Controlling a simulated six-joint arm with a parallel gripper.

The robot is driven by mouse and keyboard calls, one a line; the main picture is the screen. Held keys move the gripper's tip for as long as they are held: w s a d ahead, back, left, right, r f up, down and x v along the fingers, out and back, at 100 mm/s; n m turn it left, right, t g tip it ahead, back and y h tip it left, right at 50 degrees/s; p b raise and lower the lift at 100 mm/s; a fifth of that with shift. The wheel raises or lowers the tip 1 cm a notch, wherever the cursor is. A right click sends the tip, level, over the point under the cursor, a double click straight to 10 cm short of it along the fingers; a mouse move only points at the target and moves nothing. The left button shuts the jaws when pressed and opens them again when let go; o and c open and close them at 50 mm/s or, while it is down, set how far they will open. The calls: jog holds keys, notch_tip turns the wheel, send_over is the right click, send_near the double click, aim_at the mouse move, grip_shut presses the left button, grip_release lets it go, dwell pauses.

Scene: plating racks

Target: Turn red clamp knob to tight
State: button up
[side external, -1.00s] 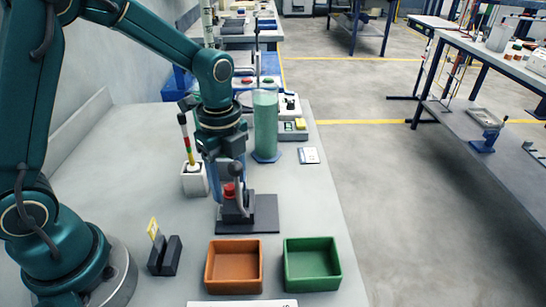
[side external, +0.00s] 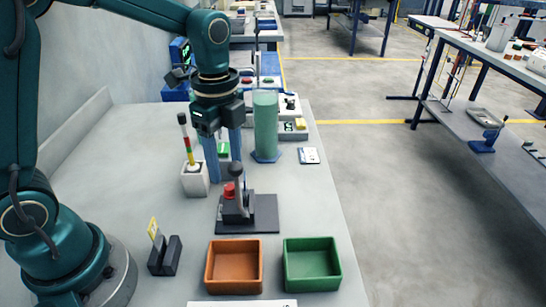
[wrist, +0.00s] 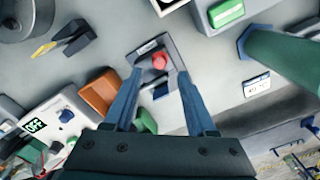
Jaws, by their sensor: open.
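The red clamp knob (side external: 229,190) sits on a dark clamp block with a base plate (side external: 265,214) on the bench. A grey lever with a black ball end (side external: 236,169) stands beside the knob. My gripper (side external: 224,168) is open and empty, pointing down, raised above and behind the clamp in the side view. In the wrist view my gripper's two blue fingers (wrist: 160,74) are spread apart, and the red knob (wrist: 160,60) shows just beyond their tips, apart from them. Any mark of the knob's turn is too small to read.
An orange bin (side external: 234,264) and a green bin (side external: 312,263) stand in front of the clamp. A green cylinder (side external: 265,125) and a white block with a striped post (side external: 195,180) stand behind it. A dark slotted holder (side external: 165,256) is at left. The bench right of the base plate is clear.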

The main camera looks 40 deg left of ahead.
aim_at(229, 186)
jog(key=n, duration=1)
jog(key=shift+f, duration=2.55)
grip_shut()
